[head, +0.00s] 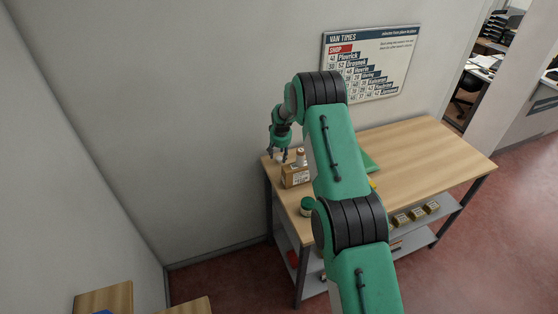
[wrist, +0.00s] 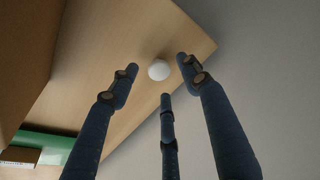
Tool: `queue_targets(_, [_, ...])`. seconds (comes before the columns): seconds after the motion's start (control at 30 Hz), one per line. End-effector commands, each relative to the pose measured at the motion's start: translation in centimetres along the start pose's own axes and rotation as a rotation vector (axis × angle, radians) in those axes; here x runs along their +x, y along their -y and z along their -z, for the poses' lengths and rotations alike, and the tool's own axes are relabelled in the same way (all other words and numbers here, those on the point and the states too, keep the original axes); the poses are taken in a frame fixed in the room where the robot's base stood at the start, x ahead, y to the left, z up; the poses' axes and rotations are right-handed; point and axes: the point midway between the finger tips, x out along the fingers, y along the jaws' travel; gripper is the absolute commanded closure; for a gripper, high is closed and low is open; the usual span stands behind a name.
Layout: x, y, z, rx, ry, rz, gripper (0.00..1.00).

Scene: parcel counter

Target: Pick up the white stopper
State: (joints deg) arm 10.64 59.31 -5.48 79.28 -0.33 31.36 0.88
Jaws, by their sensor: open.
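The white stopper (wrist: 159,69) shows in the wrist view as a small, round white thing on the wooden table top near a corner. My gripper (wrist: 160,78) has three dark blue fingers, spread open around the stopper in that view, with gaps between them and it. Nothing is held. In the head view my gripper (head: 278,153) points down over the table's far left corner. A small white patch (head: 280,158) by the fingers may be the stopper, partly hidden by them.
A brown box (head: 296,176) and a white-topped bottle (head: 300,157) stand close right of my gripper. A green-lidded jar (head: 307,205) is nearer the front. The wall is close behind. The table's right half (head: 430,150) is clear. Small boxes (head: 417,214) sit on the lower shelf.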

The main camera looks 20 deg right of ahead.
Motion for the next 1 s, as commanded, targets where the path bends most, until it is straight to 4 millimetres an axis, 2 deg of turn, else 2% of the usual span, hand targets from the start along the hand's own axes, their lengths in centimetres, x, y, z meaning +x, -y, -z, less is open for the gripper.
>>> queue_targets(0.23, [1.6,0.0,-0.1,0.0,0.001,0.0,0.53])
queue_targets(0.83, [1.8,0.0,-0.1,0.0,0.0,0.0,0.53])
queue_targets(0.87, [1.8,0.0,-0.1,0.0,0.0,0.0,0.57])
queue_targets(1.0, [1.8,0.0,-0.1,0.0,0.0,0.0,0.84])
